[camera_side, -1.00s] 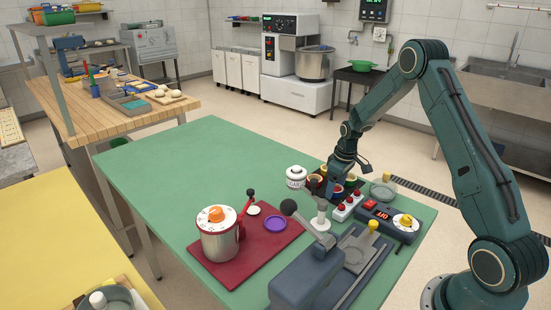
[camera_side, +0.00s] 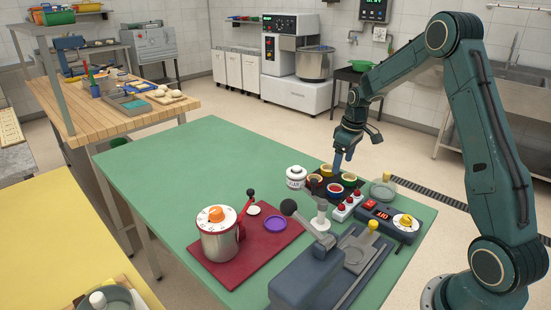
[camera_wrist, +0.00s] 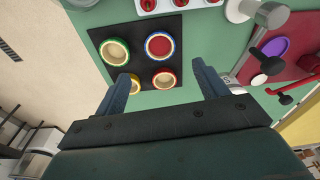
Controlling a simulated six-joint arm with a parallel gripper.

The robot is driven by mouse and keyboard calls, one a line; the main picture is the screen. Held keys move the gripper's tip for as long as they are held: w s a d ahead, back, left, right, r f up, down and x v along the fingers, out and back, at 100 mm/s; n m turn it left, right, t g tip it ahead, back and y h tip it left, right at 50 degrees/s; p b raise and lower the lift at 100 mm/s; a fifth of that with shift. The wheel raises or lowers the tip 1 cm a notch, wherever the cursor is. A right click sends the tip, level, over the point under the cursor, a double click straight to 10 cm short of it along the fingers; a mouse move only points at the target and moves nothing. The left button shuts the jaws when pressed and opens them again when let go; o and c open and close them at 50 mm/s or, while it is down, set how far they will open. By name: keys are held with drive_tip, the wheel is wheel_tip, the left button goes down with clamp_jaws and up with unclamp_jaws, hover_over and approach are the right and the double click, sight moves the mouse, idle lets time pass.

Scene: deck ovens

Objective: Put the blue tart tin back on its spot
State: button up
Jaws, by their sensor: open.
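The blue tart tin (camera_side: 335,188), with a red filling and blue rim, sits on the black mat (camera_wrist: 98,36) beside the other tins. It also shows in the wrist view (camera_wrist: 160,46), at the upper right of the tin group, lying flat. My gripper (camera_side: 338,168) is open and empty, pointing down above the back of the mat. In the wrist view its two fingers (camera_wrist: 165,85) are spread wide, with nothing between their tips, and the blue tin is beyond them.
A green-rimmed tin (camera_wrist: 115,51), a red tin (camera_wrist: 164,79) and a partly hidden yellow tin (camera_wrist: 133,84) share the mat. A red-button box (camera_side: 347,206) stands close in front. A white jar (camera_side: 296,177) is at left.

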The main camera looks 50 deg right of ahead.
drive_tip(key=shift+s+r, duration=0.15)
drive_tip(key=shift+r, duration=1)
drive_tip(key=s+a+r+t, duration=0.1)
drive_tip(key=s+a+r, duration=0.3)
drive_tip(key=a+r, duration=0.35)
drive_tip(key=s+a+r+t, duration=0.1)
drive_tip(key=s+a+r, duration=0.4)
drive_tip(key=a+r, duration=0.25)
drive_tip(key=s+a+t, duration=0.1)
drive_tip(key=s+a, duration=0.3)
drive_tip(key=s, duration=0.4)
drive_tip(key=s+a+m+t, duration=0.1)
drive_tip(key=s+a, duration=0.4)
drive_tip(key=s, duration=0.3)
drive_tip(key=shift+a+r, duration=0.2)
drive_tip(key=shift+r, duration=0.2)
